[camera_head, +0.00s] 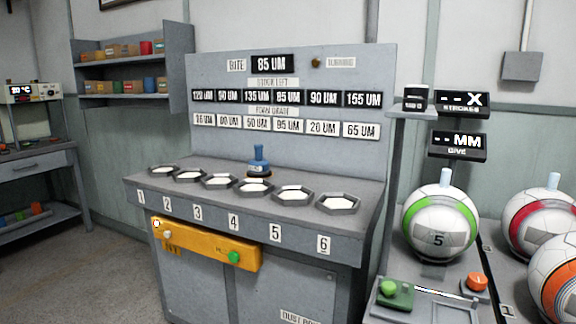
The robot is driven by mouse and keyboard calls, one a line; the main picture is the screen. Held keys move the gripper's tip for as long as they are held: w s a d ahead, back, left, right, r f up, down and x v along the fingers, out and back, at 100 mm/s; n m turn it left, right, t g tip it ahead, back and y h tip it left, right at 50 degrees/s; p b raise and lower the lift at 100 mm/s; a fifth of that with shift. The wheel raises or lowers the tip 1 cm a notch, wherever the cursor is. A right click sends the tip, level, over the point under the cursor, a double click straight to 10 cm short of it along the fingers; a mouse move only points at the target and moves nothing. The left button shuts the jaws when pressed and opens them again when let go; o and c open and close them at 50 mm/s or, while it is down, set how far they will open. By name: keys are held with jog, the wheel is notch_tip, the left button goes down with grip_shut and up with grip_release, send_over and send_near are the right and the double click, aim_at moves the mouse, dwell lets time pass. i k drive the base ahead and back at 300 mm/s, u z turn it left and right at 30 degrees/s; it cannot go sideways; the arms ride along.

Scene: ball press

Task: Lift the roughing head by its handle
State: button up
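The roughing head looks to be the small blue piece (259,163) with an upright blue handle and a dark base. It stands upright on the grey bench top (150,184), behind the row of hexagonal trays, near the trays above numbers 4 and 5. Its handle points up and nothing touches it. My gripper and arm are not in view.
Several hexagonal trays (338,203) line the bench front, with a yellow control panel (207,245) below. A grey display board (215,158) rises behind. A green-ringed ball (440,222) and other balls stand at right. Shelves (118,96) are at left; floor shows at lower left.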

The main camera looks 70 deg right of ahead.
aim_at(258, 166)
jog(key=z, duration=1.35)
jog(key=i, duration=0.15)
jog(key=u, duration=0.05)
